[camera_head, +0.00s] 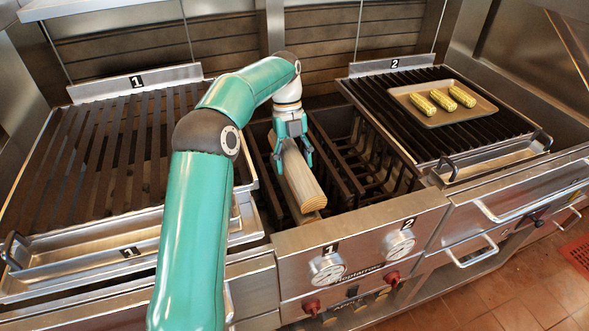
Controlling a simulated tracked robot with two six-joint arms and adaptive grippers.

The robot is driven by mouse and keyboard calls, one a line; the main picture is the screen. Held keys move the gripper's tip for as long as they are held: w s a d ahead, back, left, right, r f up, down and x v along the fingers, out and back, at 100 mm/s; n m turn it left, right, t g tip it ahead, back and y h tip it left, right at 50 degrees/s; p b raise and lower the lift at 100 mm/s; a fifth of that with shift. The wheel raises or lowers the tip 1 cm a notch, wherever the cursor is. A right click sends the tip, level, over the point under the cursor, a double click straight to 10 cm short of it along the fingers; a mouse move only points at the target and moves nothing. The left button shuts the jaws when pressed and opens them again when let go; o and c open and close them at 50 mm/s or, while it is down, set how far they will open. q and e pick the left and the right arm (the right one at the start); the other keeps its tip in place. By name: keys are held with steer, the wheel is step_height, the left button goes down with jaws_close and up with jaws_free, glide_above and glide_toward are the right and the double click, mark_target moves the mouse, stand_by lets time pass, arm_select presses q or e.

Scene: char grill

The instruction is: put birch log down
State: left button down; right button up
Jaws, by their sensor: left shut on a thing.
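My left gripper (291,152) reaches down into the open firebox between the two grills and is shut on a birch log (301,181). The log is pale, with its cut end facing the front of the grill. Another piece of wood (305,216) shows just below its near end; I cannot tell whether the two touch. The firebox (345,208) has dark metal bars, and its left part is partly hidden by my left arm. My right gripper is not in the view.
Grill 1 (100,150) on the left is bare. Grill 2 (500,125) on the right holds a tray (407,97) with corn cobs (443,100). Two knobs (327,267) are on the front panel. The right part of the firebox looks free of wood.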

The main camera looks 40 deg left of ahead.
arm_select(q)
step_height(320, 180, down, 2)
steer(key=shift+f, duration=0.15)
steer(key=shift+f, duration=0.3)
steer(key=shift+c, duration=1.1)
jaws_free()
